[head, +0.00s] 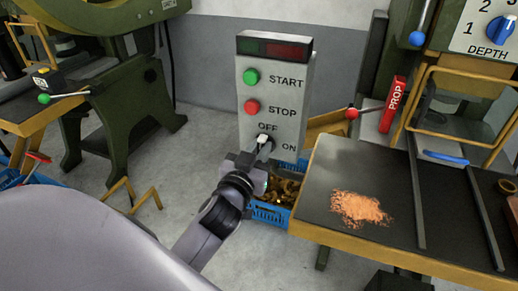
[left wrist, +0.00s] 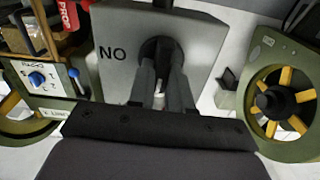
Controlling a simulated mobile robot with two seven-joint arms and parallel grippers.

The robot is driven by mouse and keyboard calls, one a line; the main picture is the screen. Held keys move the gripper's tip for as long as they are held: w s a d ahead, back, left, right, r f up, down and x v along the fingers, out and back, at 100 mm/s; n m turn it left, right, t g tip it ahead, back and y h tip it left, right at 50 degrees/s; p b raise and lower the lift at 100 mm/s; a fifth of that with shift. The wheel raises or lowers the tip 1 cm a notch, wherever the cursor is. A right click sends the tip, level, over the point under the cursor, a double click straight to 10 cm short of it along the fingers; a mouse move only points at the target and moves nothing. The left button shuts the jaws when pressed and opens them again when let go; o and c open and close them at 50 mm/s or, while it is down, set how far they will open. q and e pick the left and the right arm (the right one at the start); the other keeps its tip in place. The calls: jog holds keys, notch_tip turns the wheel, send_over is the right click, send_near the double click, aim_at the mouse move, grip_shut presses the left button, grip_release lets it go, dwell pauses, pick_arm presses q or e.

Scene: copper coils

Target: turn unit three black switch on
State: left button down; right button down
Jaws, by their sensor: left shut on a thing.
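A grey control box (head: 273,105) stands in the middle of the head view, with a green START button (head: 251,77), a red STOP button (head: 252,107) and a black switch (head: 270,146) beside the OFF and ON labels. My left gripper (head: 262,146) is at the switch and shut on it. In the left wrist view both fingers (left wrist: 163,75) reach to the round black base of the switch (left wrist: 158,48); the ON label (left wrist: 113,53) shows upside down beside it. The fingers hide most of the knob, so its exact angle is unclear. No unit number shows on the box.
A blue crate (head: 268,213) with copper-coloured scraps stands below the box. At right, a machine table (head: 340,160) holds copper shavings (head: 360,208). A red PROP block (head: 394,104) and a DEPTH dial (head: 499,30) are beyond it. A green machine (head: 110,100) stands at left.

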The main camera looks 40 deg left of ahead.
pick_arm(q)
jog(key=shift+d+f+m+p, duration=0.15)
jog(key=shift+m+p, duration=0.65)
jog(key=shift+m, duration=2.1)
jog(key=shift+d+f+m+p, duration=0.1)
jog(key=shift+m+p, duration=0.7)
jog(key=shift+m, duration=2.1)
jog(key=shift+d+f+m+p, duration=0.15)
jog(key=shift+m+p, duration=0.65)
jog(key=shift+m, duration=2.1)
jog(key=c, duration=1)
grip_release()
jog(key=shift+c, duration=0.2)
